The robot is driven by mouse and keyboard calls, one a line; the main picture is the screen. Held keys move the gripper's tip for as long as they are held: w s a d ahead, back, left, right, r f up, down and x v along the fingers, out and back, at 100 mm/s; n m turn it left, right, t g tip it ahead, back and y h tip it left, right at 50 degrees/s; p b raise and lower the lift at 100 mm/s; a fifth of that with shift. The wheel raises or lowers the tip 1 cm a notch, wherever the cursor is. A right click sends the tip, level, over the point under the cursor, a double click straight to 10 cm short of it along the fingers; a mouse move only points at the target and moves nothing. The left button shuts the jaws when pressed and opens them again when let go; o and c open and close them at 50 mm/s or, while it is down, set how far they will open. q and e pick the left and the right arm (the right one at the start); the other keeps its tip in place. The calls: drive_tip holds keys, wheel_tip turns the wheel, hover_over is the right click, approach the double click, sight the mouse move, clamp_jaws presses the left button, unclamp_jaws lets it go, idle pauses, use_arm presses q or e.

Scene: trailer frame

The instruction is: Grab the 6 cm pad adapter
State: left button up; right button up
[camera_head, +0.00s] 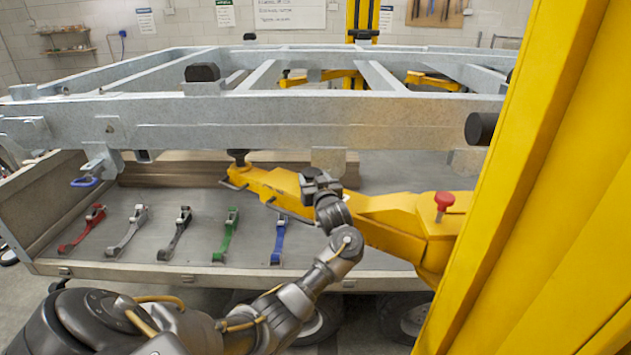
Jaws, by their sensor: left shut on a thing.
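My left gripper (318,184) is at the yellow lift arm (385,218), in front of its middle stretch. It is shut on a small dark piece, which I take to be the pad adapter; the gripper mostly hides it, so its size cannot be read. A round black pad (238,157) stands on the far left end of the lift arm, under the grey trailer frame (270,109), apart from my gripper. My right gripper is not in view.
Several ratchet straps, including red (82,228), green (226,235) and blue (279,240), lie on the grey trailer bed (150,262). A red knob (444,201) tops the lift arm's right part. A yellow post (540,180) blocks the right side. The frame's beam runs above my gripper.

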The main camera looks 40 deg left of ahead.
use_arm(q)
drive_tip(key=shift+c, duration=0.6)
